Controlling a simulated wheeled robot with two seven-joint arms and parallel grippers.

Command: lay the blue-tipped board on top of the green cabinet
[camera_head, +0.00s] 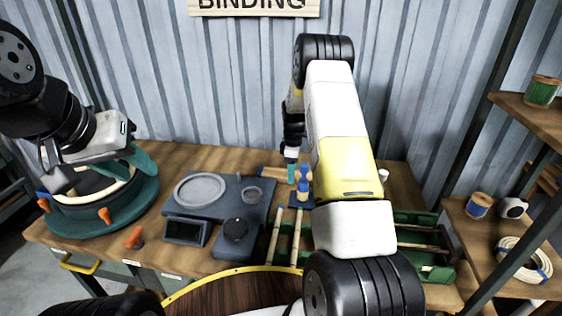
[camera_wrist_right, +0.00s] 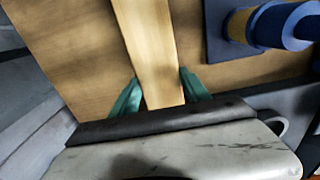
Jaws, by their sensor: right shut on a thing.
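My right gripper (camera_head: 291,160) is low over the back middle of the workbench, partly hidden by my own arm. In the right wrist view its teal fingers (camera_wrist_right: 160,95) sit on both sides of a pale wooden board (camera_wrist_right: 148,40), shut on it. In the head view a short piece of the board (camera_head: 272,173) shows beside the gripper, with a small blue end at its left. A green, divided box-like unit (camera_head: 440,273) stands at the bench's right; I cannot tell whether it is the green cabinet. My left gripper (camera_head: 138,163) is over a teal round jig at the left; its opening is unclear.
The teal jig (camera_head: 140,196) has orange knobs. A grey-blue plate with a dial (camera_head: 236,228) lies mid-bench. Blue-and-yellow pieces (camera_head: 303,186) stand close to the right gripper. Wooden shelves (camera_head: 475,235) with spools are at the right. A corrugated wall closes the back.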

